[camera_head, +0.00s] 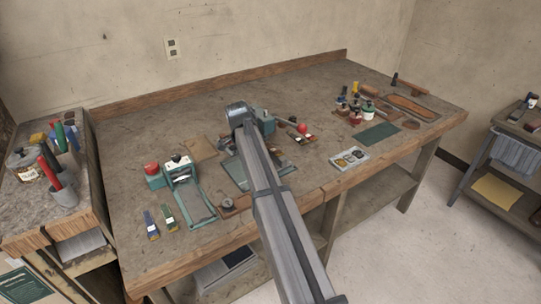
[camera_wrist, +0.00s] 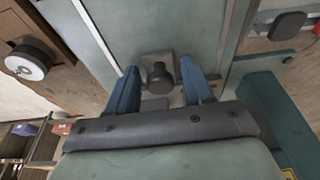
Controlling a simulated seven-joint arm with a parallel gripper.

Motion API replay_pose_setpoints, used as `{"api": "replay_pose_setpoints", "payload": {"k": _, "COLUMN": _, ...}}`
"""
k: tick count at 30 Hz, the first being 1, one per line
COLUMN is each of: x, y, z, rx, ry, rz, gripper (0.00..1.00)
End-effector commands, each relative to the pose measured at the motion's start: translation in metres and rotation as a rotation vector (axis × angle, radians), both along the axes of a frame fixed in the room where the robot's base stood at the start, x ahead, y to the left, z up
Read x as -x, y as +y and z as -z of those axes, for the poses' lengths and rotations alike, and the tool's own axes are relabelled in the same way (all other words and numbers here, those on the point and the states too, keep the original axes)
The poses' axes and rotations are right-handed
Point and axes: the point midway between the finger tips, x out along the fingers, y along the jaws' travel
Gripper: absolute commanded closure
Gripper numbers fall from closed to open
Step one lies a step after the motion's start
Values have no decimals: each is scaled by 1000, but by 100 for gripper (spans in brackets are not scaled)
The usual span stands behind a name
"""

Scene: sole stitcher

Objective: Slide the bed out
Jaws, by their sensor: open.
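The sole stitcher's bed appears to be the flat grey-green plate (camera_wrist: 150,25) filling the upper middle of the wrist view. In the head view, a grey-green plate (camera_head: 236,172) lies on the bench, partly hidden behind my arm. A dark round knob (camera_wrist: 160,78) on a small metal bracket stands at the plate's near edge. My gripper (camera_wrist: 160,68) is open, its two blue fingers on either side of the knob with a gap to each. In the head view my gripper's fingers are hidden. A teal machine body (camera_head: 266,122) shows just right of my wrist.
A green device with a red knob (camera_head: 152,168) and a green tray (camera_head: 194,203) stand to the left. Two small brushes (camera_head: 160,222) lie near the front edge. A parts tray (camera_head: 349,158) and several bottles are to the right. Bare bench lies along the back.

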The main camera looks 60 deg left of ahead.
Motion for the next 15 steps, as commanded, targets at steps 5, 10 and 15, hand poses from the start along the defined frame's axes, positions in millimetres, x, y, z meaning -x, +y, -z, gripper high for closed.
{"api": "replay_pose_setpoints", "payload": {"k": 5, "x": 0, "y": 0, "z": 0, "rx": 0, "ry": 0, "rz": 0, "gripper": 58}}
{"api": "replay_pose_setpoints", "payload": {"k": 10, "x": 0, "y": 0, "z": 0, "rx": 0, "ry": 0, "rz": 0, "gripper": 74}}
{"api": "replay_pose_setpoints", "payload": {"k": 15, "x": 0, "y": 0, "z": 0, "rx": 0, "ry": 0, "rz": 0, "gripper": 81}}
